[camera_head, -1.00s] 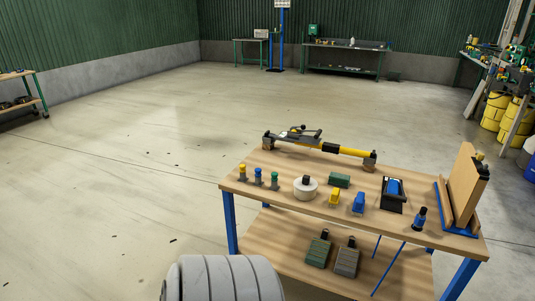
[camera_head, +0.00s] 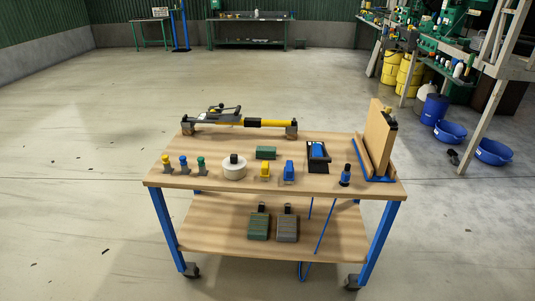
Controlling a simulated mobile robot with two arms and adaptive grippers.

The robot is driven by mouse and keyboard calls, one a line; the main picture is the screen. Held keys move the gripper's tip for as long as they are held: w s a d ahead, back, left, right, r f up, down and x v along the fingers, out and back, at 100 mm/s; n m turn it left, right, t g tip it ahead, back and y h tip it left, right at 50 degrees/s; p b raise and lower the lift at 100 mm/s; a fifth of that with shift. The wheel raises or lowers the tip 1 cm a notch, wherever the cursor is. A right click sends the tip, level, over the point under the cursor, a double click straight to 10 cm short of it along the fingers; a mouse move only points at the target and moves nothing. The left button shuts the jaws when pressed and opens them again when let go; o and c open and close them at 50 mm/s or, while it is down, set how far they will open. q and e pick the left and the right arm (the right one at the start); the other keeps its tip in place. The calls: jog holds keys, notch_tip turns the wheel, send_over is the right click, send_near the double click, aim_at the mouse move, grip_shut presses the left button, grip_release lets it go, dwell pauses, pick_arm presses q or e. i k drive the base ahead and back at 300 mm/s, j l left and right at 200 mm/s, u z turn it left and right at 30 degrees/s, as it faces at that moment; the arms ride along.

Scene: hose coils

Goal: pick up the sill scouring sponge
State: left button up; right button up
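A small dark green block (camera_head: 266,153) lies flat on the wooden top of the workbench, near its middle. It looks like a scouring sponge, but it is too small to be sure. On the lower shelf stand a green piece (camera_head: 259,226) and a grey piece (camera_head: 287,228), each with a dark top; I cannot tell what they are. Neither of my grippers is in view.
The blue-legged workbench (camera_head: 340,188) stands on wheels. Around the block are a white roll (camera_head: 234,168), a yellow item (camera_head: 265,170), a blue item (camera_head: 289,172) and a yellow-black tool (camera_head: 240,120). The floor left of the bench is clear.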

aim_at(269, 153)
jog(key=z, duration=2.1)
jog(key=u, duration=2.15)
jog(key=i+j+z, duration=0.2)
jog(key=i, duration=0.2)
